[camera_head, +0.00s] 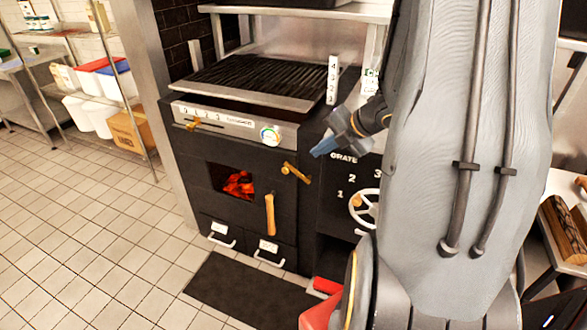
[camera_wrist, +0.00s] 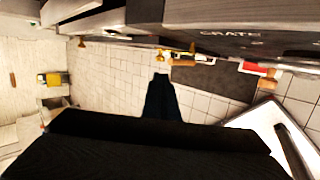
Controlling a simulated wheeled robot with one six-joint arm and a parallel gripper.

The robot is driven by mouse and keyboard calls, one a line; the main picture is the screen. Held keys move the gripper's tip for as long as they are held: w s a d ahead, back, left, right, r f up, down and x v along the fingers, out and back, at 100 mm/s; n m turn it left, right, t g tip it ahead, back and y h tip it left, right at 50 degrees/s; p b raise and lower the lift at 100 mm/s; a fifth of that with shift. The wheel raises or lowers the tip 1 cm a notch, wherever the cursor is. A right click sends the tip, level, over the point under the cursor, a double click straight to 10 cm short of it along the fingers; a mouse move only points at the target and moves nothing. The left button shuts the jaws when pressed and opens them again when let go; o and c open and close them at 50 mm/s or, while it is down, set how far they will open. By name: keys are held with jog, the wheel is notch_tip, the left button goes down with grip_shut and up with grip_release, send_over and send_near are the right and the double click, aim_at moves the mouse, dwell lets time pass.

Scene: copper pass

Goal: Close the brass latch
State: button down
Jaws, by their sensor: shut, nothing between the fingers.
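The brass latch (camera_head: 297,173) is on the dark front of the grill oven (camera_head: 240,150), at the upper right of the fire door (camera_head: 225,180). Its bar slants down to the right. The door sits flush or nearly flush in the front, and a vertical brass handle (camera_head: 270,214) is on its right side. My gripper (camera_head: 318,150), with blue fingertips, is shut and empty. It is above and right of the latch, apart from it in the picture. In the wrist view my dark fingers (camera_wrist: 161,90) point toward small brass parts at the oven front; I cannot tell which is the latch.
A crank wheel (camera_head: 363,209) and the number markings are on the panel right of the latch. A dark mat (camera_head: 245,288) lies on the tiled floor before the oven. A red object (camera_head: 325,287) is near my base. Shelves stand at left; logs (camera_head: 562,228) lie at right.

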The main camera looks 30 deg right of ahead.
aim_at(288, 169)
jog(key=x, duration=1.4)
jog(key=shift+s+a+f+p, duration=0.1)
jog(key=shift+s+p, duration=0.1)
jog(key=shift+p, duration=0.1)
